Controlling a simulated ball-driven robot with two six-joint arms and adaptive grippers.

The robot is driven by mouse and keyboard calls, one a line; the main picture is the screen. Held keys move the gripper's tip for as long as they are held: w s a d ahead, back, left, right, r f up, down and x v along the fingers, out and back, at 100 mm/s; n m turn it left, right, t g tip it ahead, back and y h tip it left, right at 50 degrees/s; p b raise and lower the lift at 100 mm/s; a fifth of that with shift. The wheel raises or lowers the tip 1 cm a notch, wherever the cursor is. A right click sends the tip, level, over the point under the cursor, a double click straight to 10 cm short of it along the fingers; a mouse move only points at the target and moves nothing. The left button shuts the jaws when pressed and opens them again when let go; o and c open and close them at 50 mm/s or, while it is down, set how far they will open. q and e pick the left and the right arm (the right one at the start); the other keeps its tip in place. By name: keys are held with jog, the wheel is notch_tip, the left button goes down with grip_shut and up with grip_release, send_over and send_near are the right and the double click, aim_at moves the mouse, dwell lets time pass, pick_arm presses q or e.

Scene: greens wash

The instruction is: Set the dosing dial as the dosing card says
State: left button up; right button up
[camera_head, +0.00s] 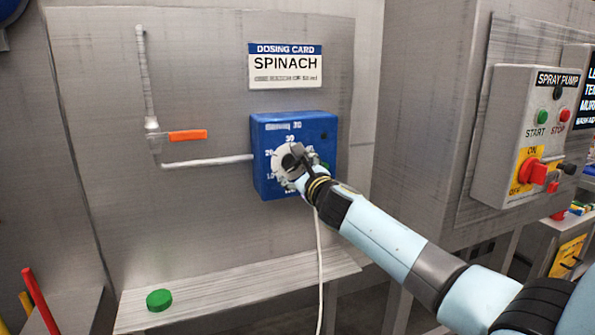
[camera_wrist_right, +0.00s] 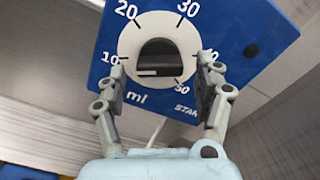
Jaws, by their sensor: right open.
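The dosing dial is a black knob (camera_wrist_right: 157,55) on a white round face of a blue box (camera_head: 262,185), with marks 10 to 50 ml in the right wrist view. A white line on the knob's lower left side lies toward the 10 side; its exact setting is hard to tell. The dosing card (camera_head: 286,65) above reads SPINACH; the small line under it is blurred but seems to end in "50 ml". My right gripper (camera_wrist_right: 161,80) is open, its fingers on either side of the knob with gaps between. In the head view it (camera_head: 298,165) partly hides the dial. My left gripper is out of view.
A pipe with an orange valve handle (camera_head: 188,135) is left of the box. A green puck (camera_head: 159,300) lies on the steel shelf (camera_head: 225,300) below. A spray pump box (camera_head: 510,125) with a red switch stands at the right. A white cable hangs below the blue box.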

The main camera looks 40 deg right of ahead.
jog(key=shift+c, duration=0.4)
jog(key=c, duration=1.1)
